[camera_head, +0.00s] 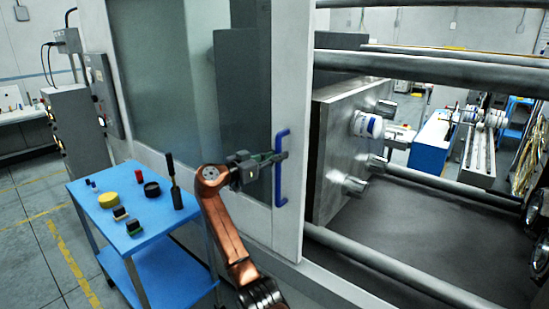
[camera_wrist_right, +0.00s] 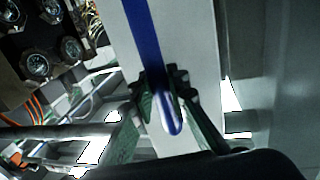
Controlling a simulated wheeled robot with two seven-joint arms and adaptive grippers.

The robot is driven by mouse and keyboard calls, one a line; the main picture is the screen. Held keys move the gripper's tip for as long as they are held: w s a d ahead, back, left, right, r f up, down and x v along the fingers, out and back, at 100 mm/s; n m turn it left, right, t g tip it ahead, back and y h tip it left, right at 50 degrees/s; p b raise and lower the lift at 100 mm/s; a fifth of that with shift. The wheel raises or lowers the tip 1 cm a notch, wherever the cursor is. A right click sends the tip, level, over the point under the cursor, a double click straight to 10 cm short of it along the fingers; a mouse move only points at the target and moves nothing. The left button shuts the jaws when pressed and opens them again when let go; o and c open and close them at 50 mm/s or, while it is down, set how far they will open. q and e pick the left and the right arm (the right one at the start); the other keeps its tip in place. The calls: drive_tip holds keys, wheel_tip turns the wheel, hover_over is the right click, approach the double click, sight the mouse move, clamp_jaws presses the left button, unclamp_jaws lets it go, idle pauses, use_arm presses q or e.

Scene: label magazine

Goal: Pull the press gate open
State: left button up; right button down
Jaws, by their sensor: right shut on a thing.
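The press gate (camera_head: 285,60) is a pale sliding panel with a window. Its blue vertical handle (camera_head: 281,190) is on the gate's right edge frame. My right gripper (camera_head: 280,157) is at the handle, a little above its middle, and is shut on it. In the right wrist view the blue handle (camera_wrist_right: 145,35) runs down between the fingers of the right gripper (camera_wrist_right: 163,92). My left gripper is not in view.
A blue cart (camera_head: 150,228) with small items, including a yellow roll (camera_head: 108,200) and a dark upright tool (camera_head: 174,180), stands left of my right arm. Thick grey bars (camera_head: 440,68) cross the press opening.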

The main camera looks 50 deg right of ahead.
drive_tip(key=shift+r, duration=0.2)
drive_tip(key=c, duration=1.9)
unclamp_jaws()
drive_tip(key=shift+s+d+f, duration=0.1)
drive_tip(key=shift+a, duration=0.2)
drive_tip(key=a, duration=0.4)
drive_tip(key=w+a, duration=0.1)
drive_tip(key=a, duration=0.2)
drive_tip(key=w+a, duration=0.1)
drive_tip(key=a, duration=0.3)
drive_tip(key=shift+w+a, duration=0.15)
drive_tip(key=shift+a, duration=0.15)
